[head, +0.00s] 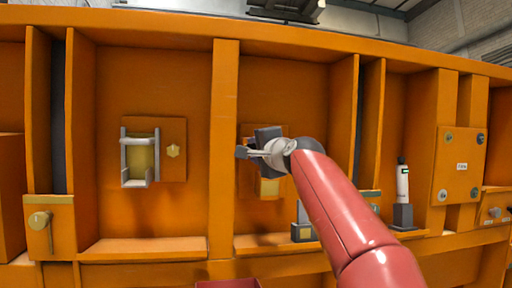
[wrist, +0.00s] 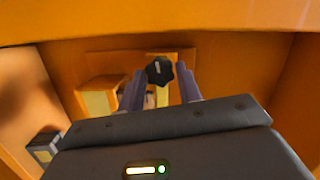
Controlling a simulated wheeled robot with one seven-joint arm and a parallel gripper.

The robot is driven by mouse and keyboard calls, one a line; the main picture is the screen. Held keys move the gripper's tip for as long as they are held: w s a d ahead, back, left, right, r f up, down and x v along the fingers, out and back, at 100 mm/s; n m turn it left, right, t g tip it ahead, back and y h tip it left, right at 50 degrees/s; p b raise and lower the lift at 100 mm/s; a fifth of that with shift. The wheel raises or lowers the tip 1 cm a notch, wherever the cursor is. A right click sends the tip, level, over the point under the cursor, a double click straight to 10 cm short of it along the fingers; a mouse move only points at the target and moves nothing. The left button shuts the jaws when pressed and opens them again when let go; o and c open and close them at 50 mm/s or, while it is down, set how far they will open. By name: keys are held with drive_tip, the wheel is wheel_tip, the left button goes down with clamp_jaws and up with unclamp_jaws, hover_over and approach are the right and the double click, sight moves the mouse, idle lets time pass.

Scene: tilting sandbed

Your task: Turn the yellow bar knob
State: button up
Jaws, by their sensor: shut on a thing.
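A yellow round knob (head: 38,220), which may be the bar knob, sits on an orange block at the far left in the head view. A smaller yellow faceted knob (head: 173,151) is on the left panel. My gripper (head: 256,152) is at the middle panel, well to the right of both. In the wrist view its two fingers (wrist: 160,78) are on either side of a black lobed knob (wrist: 160,70), shut on it. My gripper and arm hide much of the middle panel in the head view.
A grey-framed yellow part (head: 140,160) stands out on the left panel. Orange upright ribs (head: 225,150) divide the bays. Right of my arm are a white handheld device (head: 402,182) in a dark holder and a bolted orange plate (head: 458,165).

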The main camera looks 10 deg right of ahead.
drive_tip(key=n+p, duration=0.1)
drive_tip(key=n, duration=0.1)
drive_tip(key=n+g+p, duration=0.1)
drive_tip(key=n, duration=0.2)
drive_tip(key=shift+a+r+h, duration=0.1)
drive_tip(key=shift+r+h, duration=0.1)
drive_tip(key=shift+h, duration=0.2)
drive_tip(key=n+h+p, duration=0.1)
drive_tip(key=n+p, duration=0.1)
drive_tip(key=n, duration=0.1)
drive_tip(key=shift+a+f+n, duration=0.1)
drive_tip(key=shift+n, duration=0.2)
drive_tip(key=shift+g, duration=0.3)
drive_tip(key=o, duration=0.7)
drive_tip(key=shift+c, duration=0.2)
drive_tip(key=shift+h, duration=0.3)
drive_tip(key=s+b, duration=0.2)
drive_tip(key=s, duration=0.5)
drive_tip(key=shift+s+d, duration=0.4)
